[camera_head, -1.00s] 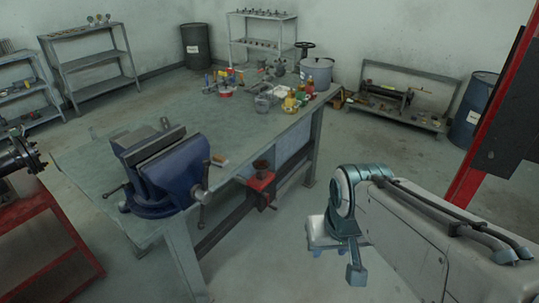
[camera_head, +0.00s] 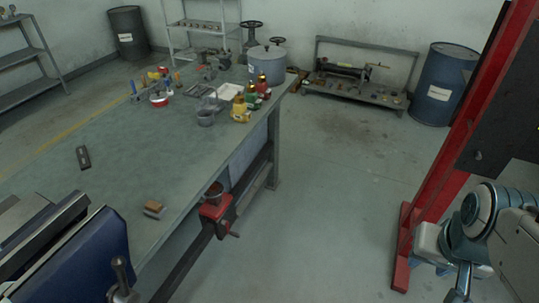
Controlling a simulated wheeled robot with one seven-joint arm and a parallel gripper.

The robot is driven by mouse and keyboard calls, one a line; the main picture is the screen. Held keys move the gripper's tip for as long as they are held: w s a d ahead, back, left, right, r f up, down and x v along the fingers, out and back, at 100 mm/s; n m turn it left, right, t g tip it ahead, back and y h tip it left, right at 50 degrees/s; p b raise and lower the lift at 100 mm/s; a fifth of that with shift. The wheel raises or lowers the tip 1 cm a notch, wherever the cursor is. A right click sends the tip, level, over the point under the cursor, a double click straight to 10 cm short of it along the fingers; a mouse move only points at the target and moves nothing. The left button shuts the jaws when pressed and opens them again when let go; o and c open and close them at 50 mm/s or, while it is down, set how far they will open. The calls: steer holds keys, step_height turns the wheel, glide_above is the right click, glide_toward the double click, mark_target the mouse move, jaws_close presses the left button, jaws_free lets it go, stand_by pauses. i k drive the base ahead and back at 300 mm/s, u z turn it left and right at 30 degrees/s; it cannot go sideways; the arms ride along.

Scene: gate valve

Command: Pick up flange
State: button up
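I cannot make out a flange for certain. Small parts lie on the low rack (camera_head: 355,97) by the back wall and on the shelf unit at the back, but they are too small to tell apart. A valve with a dark handwheel (camera_head: 251,25) stands behind the workbench. Part of my arm shows at the lower right, beside the red post. My gripper's fingers are not clearly visible there; the arm's end is cut off by the bottom edge of the picture.
The workbench (camera_head: 110,150) fills the left, with a blue vise (camera_head: 75,255), a grey pot (camera_head: 267,66) and several bottles on it. A red post (camera_head: 455,130) stands at the right. A blue barrel (camera_head: 441,85) is behind it. The floor between bench and post is clear.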

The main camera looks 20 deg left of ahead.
mark_target(214, 192)
steer(key=i, duration=0.75)
steer(key=u, duration=0.7)
steer(key=i, duration=0.55)
steer(key=u, duration=0.6)
